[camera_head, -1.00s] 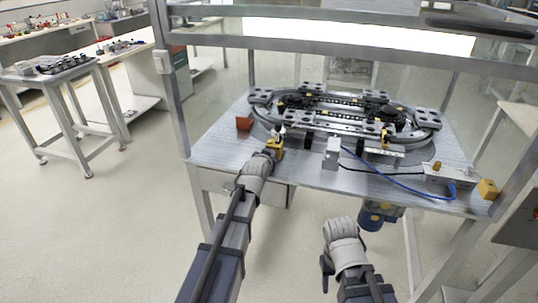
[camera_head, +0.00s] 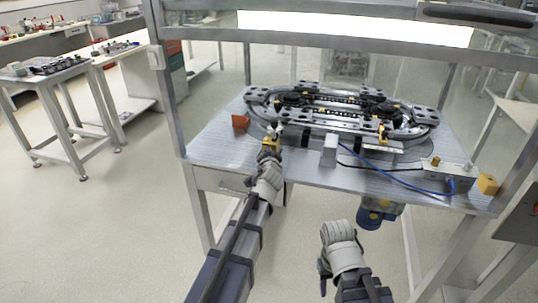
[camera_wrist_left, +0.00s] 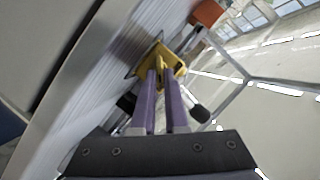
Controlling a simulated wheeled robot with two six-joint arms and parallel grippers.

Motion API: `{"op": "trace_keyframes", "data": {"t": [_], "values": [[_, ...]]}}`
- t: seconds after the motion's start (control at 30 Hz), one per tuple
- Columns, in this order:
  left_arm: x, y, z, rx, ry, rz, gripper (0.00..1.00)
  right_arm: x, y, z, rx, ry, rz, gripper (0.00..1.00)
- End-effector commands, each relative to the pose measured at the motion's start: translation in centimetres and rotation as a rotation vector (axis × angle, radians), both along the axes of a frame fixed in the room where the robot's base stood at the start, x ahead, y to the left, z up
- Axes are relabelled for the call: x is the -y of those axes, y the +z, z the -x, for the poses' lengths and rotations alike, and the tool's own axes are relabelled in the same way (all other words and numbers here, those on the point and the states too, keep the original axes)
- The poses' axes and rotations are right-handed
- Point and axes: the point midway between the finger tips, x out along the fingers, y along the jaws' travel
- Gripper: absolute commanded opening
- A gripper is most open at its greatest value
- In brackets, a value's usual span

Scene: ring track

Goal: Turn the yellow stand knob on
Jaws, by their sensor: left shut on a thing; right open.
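The yellow stand (camera_head: 271,141) is at the near left edge of the table, in front of the ring track. It also shows in the left wrist view (camera_wrist_left: 165,58). My left gripper (camera_head: 269,151) reaches it from the front. In the left wrist view its two purple fingers (camera_wrist_left: 160,84) are close together on the yellow knob part, which they partly hide. A dark rod end (camera_wrist_left: 200,113) shows beside the fingers. My right gripper (camera_head: 338,232) is low in front of the table, away from everything; its fingers are not clearly seen.
The ring track (camera_head: 345,112) fills the table's middle. An orange-red block (camera_head: 240,122) lies left of the stand, a white box (camera_head: 330,150) to its right. A blue cable (camera_head: 400,183) runs to a control box (camera_head: 447,174) near a yellow block (camera_head: 487,184). Frame posts enclose the table.

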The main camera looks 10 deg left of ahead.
Motion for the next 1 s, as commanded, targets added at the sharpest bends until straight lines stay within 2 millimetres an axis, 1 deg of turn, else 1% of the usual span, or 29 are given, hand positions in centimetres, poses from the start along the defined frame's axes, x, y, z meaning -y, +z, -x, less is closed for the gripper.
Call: {"op": "trace_keyframes", "data": {"t": [0.47, 0.5, 0.73, 0.77, 1.0], "values": [[-0.15, -0.09, 0.02, -0.003, 0.004, -0.012, 0.0, 0.0, -0.09, 0.0, 0.0, 0.0, 0.0, 0.5], [-0.15, -0.09, 0.02, -0.003, 0.004, -0.012, 0.14, 0.0, -0.09, 0.0, 0.0, 0.0, 0.0, 0.5], [-0.1, -0.05, 0.0, -0.002, 0.002, -0.011, 0.4, 0.0, -0.07, 0.0, 0.0, 0.0, 0.0, 0.5], [-0.09, -0.05, 0.0, -0.002, 0.002, -0.011, 0.41, 0.0, -0.07, 0.0, 0.0, 0.0, 0.0, 0.5], [-0.04, 0.01, 0.05, 0.0, 0.001, -0.011, 0.41, 0.0, -0.04, 0.0, 0.0, 0.0, 0.0, 0.5]]}}
